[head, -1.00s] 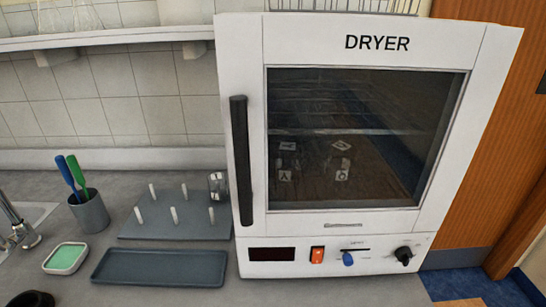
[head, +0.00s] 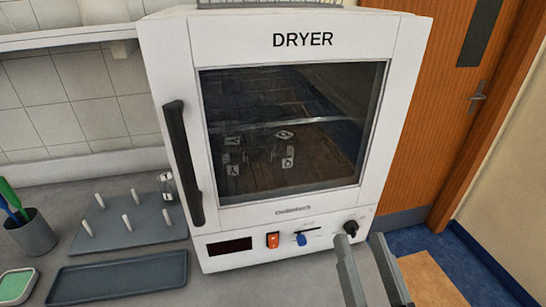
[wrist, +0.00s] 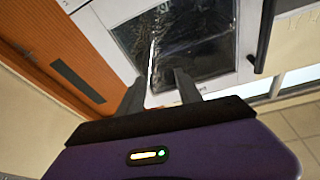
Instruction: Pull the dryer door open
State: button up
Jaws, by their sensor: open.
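The white dryer (head: 295,216) stands on the grey counter with its door (head: 290,135) shut. The door has a dark window and a long black vertical handle (head: 184,162) along its left edge. In the wrist view the dryer door (wrist: 225,88) looks tilted, with the handle (wrist: 264,38) at the upper right. My gripper (head: 370,245) is open and empty at the lower right of the head view, in front of the dryer's lower right corner and well to the right of the handle. Its two fingers (wrist: 158,85) also show in the wrist view, pointing toward the door.
A peg rack (head: 130,222), a dark tray (head: 118,278), a green-filled dish (head: 16,284) and a cup with brushes (head: 36,236) sit on the counter left of the dryer. A glass vial (head: 167,186) stands near the handle. A wooden door (head: 440,110) is at right.

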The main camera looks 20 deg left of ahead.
aim_at(190, 172)
jog(key=s+a+r+n+g+y, duration=0.1)
jog(key=a+r+n+g+y, duration=0.7)
jog(key=a+r, duration=0.65)
jog(key=a+f+g+p, duration=0.1)
jog(key=a+f, duration=0.1)
jog(key=a, duration=0.1)
jog(key=a+f+n+g, duration=0.1)
jog(key=a+f, duration=0.1)
jog(key=a, duration=0.1)
jog(key=a+f+n+g+h+p, duration=0.1)
jog(key=a+f, duration=0.1)
jog(key=a, duration=0.2)
jog(key=shift+s+f+g+p, duration=0.15)
jog(key=shift+s+g+p, duration=0.1)
jog(key=shift+g+p, duration=0.15)
jog(key=shift+x, duration=0.8)
jog(key=shift+f, duration=0.15)
jog(key=shift+c, duration=0.3)
grip_shut()
